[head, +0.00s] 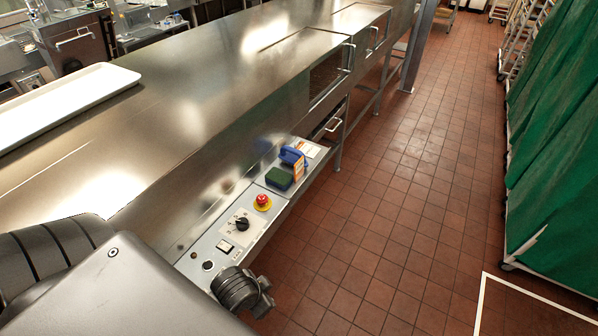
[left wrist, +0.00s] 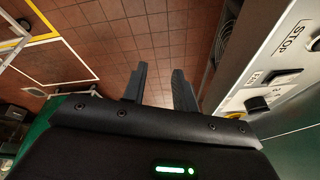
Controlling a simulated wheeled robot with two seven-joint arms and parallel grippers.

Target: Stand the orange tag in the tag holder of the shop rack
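A small orange-and-white piece (head: 299,168), which looks like the orange tag, stands at the end of the control ledge against a blue object (head: 291,156). The blue object partly hides it. My left gripper (left wrist: 160,70) shows in the left wrist view with two dark fingers apart and nothing between them. It is over the tiled floor beside the control panel, away from the tag. In the head view only parts of my left arm show at the lower left. My right gripper is not in view. I cannot make out the tag holder.
A dark green block (head: 279,178) lies beside the blue object. The control panel carries a red stop button (head: 262,202) and a black knob (head: 242,223). A steel counter (head: 215,85) holds a white tray (head: 62,103). Green-covered racks (head: 555,150) line the right; the floor (head: 400,190) between is clear.

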